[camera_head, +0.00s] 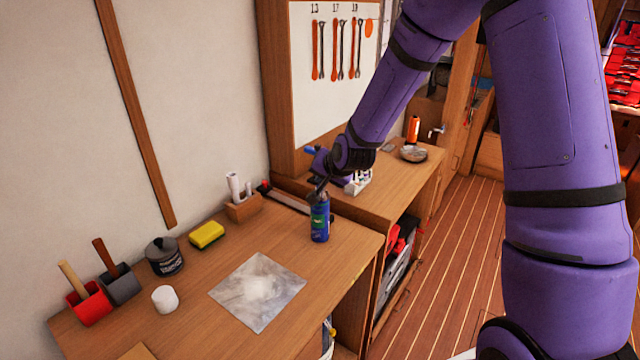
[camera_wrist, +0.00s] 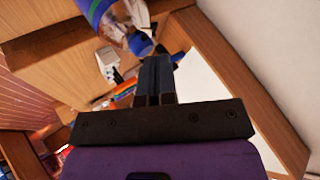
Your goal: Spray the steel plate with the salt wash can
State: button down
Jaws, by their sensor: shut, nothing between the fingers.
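The salt wash can (camera_head: 320,222), blue with a green band, stands upright on the bench near its right edge. The steel plate (camera_head: 240,285) lies flat on the bench to the left of and in front of the can, with a whitish cloudy patch in its middle. My gripper (camera_head: 317,194) is shut and empty, its fingers right by the top of the can; I cannot tell whether they touch it. In the wrist view my closed fingers (camera_wrist: 155,72) point up the picture, and part of a blue and green can (camera_wrist: 97,10) shows at the top, beside them.
A yellow sponge (camera_head: 207,235), a dark pot (camera_head: 165,257), a white cylinder (camera_head: 165,299) and red and grey holders (camera_head: 90,304) stand along the left. A wooden holder with rolls (camera_head: 242,207) is at the back. Another counter (camera_head: 400,190) lies behind, with open floor right.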

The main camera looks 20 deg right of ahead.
dwell(0.5)
jog(key=shift+r, duration=3.3)
jog(key=shift+d, duration=0.1)
dwell(0.5)
